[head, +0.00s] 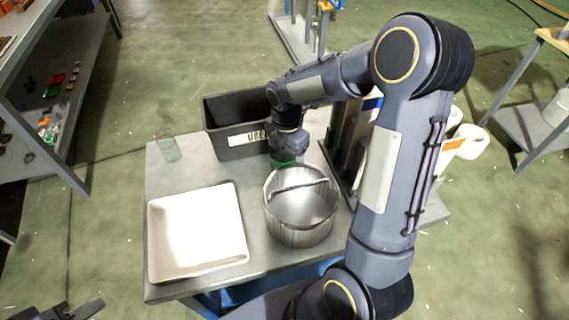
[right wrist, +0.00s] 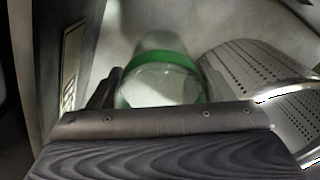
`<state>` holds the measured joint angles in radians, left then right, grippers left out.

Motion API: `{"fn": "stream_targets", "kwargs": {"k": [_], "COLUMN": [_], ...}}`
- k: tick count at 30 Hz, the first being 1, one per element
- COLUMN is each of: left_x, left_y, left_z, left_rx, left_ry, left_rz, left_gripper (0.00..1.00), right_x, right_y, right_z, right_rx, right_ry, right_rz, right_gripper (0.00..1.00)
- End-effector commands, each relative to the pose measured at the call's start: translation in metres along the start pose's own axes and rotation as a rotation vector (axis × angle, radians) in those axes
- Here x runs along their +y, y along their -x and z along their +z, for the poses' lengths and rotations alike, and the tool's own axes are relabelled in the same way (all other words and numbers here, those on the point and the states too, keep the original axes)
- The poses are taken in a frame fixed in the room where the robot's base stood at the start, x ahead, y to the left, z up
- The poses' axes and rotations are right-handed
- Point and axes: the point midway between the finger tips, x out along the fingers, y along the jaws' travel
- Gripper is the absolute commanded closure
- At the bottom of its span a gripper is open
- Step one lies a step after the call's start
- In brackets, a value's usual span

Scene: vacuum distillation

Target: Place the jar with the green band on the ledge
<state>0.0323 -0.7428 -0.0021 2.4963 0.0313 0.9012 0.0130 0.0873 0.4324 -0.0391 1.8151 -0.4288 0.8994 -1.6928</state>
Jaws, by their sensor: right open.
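The jar with the green band (head: 283,158) stands on the grey table (head: 190,172), between the black crate and the metal pot. My right gripper (head: 284,151) is above it and hides most of it, pointing down. In the right wrist view the clear jar (right wrist: 160,85) with its green band fills the middle, close to the open jaws. I cannot tell whether the fingers touch it. My left gripper (head: 75,312) only partly shows at the bottom left edge. I cannot make out for certain which surface is the ledge.
A black crate (head: 228,147) with a white label stands behind the jar. A perforated metal pot (head: 300,228) is in front of it. A white tray (head: 160,235) fills the front left. A clear glass (head: 168,150) stands at the back left. A dark upright rack (head: 345,135) is at the right.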

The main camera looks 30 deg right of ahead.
Motion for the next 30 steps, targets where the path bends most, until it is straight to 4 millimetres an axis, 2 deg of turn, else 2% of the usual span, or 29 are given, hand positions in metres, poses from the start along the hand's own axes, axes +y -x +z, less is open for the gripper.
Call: {"fn": "stream_targets", "kwargs": {"k": [4, 11, 21, 30], "left_x": [-0.0001, -0.0001, -0.0001, 0.0000], "left_y": [-0.0002, -0.0002, -0.0002, 0.0001], "left_z": [0.0001, 0.0001, 0.0001, 0.0000], "left_rx": [0.000, 0.000, 0.000, 0.000], "left_ry": [0.000, 0.000, 0.000, 0.000], "left_rz": [0.000, 0.000, 0.000, 0.000], "left_gripper": [0.64, 0.64, 0.64, 0.64], "right_x": [-0.0005, -0.0003, -0.0001, 0.0004], "right_y": [-0.0137, -0.0148, -0.0142, -0.0098], "right_z": [0.0007, 0.0006, 0.0004, 0.0005], "right_rx": [-0.001, -0.001, -0.001, -0.001], "right_ry": [-0.001, -0.002, -0.001, -0.002], "right_rz": [-0.001, 0.000, 0.001, 0.003], "right_gripper": [0.26, 0.26, 0.68, 0.68]}}
